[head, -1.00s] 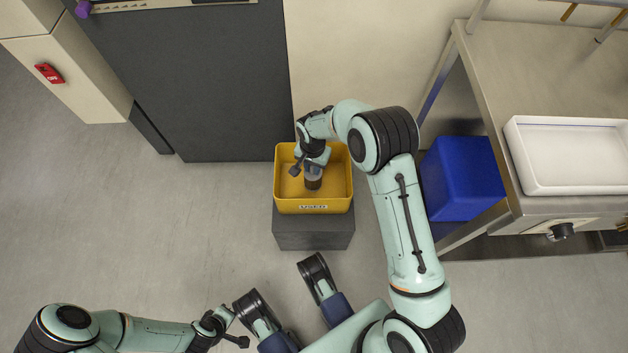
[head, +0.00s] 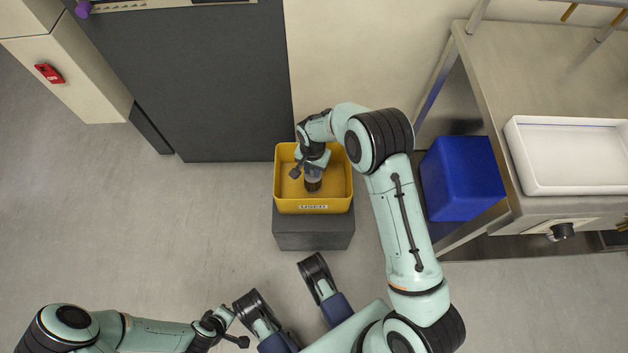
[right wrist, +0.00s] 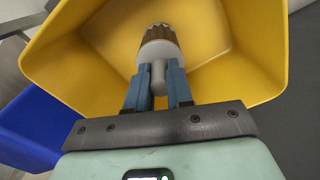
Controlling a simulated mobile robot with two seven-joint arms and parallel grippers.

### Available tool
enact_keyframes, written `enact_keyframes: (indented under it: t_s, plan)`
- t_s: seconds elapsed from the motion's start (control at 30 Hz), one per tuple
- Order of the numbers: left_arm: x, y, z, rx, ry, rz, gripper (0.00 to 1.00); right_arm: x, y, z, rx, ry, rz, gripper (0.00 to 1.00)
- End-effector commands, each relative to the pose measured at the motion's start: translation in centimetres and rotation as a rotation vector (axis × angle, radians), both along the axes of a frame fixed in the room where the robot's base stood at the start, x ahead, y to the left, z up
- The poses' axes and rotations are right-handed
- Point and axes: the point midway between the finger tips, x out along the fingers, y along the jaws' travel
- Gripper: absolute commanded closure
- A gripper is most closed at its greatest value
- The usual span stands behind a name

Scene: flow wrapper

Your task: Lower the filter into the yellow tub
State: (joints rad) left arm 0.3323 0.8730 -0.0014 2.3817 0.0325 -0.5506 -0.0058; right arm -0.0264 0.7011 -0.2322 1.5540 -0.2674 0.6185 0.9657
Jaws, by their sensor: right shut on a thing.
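The yellow tub (head: 342,201) stands on a dark grey block, with a label on its front wall. The filter (head: 313,184) is a short cylinder with a light grey cap and a brown pleated body. In the right wrist view the filter (right wrist: 158,48) points into the tub (right wrist: 235,45), its grey stem between the blue fingers. My right gripper (right wrist: 158,85) is shut on that stem. In the head view my right gripper (head: 313,172) is over the tub's inside; whether the filter touches the floor cannot be told. My left gripper (head: 240,326) is low at the left, its fingers unclear.
The grey block (head: 312,232) sits on the open floor. A blue bin (head: 462,178) stands right of the tub, beside a metal table (head: 485,75) with a white tray (head: 570,185). A dark cabinet (head: 215,90) is behind at the left.

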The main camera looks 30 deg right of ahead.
Motion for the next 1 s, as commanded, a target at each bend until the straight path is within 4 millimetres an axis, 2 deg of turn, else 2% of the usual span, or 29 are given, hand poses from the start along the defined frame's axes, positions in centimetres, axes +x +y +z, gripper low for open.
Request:
enact_keyframes:
  t_s: [0.93, 0.97, 1.0]
  plan:
    - [0.0, 0.0, 0.0, 0.0, 0.0, 0.0, 1.0, 0.0, 0.0, -1.1, 0.0, 0.0, 0.0, 1.0]
    - [0.0, 0.0, 0.0, 0.0, 0.0, 0.0, 1.0, 0.0, 0.0, -1.1, 0.0, 0.0, 0.0, 0.69]
    - [0.0, 0.0, 0.0, 0.0, 0.0, 0.0, 1.0, 0.0, 0.0, -1.1, 0.0, 0.0, 0.0, 0.56]
